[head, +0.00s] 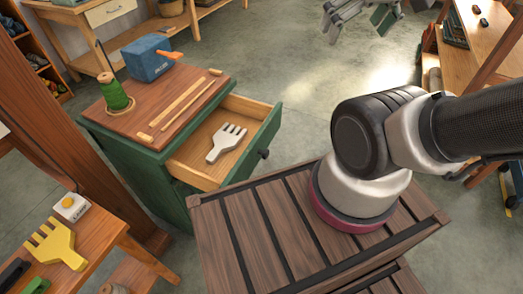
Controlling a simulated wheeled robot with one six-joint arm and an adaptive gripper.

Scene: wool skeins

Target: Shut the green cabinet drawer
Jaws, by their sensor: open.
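The green cabinet (150,180) stands left of centre in the head view, with a reddish-brown wooden top. Its drawer (270,137) is pulled out toward the right, and its wooden inside shows. The drawer has a green front with a dark round knob (263,154). A pale comb-like tool (226,143) lies inside the drawer.
On the cabinet top are a green thread spool (115,95), a blue box (150,58) and wooden sticks (180,103). A slatted wooden top (250,235) under my arm lies close to the drawer's near side. A bench (95,235) holds a yellow comb (57,243).

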